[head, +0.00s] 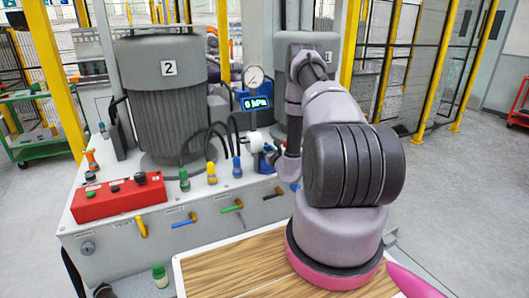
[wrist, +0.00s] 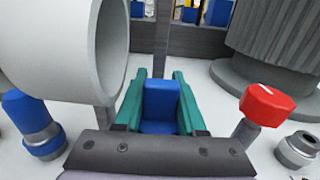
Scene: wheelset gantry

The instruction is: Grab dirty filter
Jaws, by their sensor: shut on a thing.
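My gripper (wrist: 159,82) has two teal fingers, one on each side of a blue block-like piece (wrist: 160,105), and is shut on it. I cannot tell whether this blue piece is the dirty filter or part of it. A pale grey hollow cylinder (wrist: 65,45) fills the upper left of the wrist view, its round end beside the fingers. In the head view a small white cylinder (head: 255,142) sits below the gauge, at my gripper (head: 274,155). The fingers are small there and my arm hides part of the area.
A large grey motor marked 2 (head: 165,100) stands on the bench left of my gripper. Coloured fittings and a red control box (head: 118,198) line the front. A red knob (wrist: 267,104) is close on the right.

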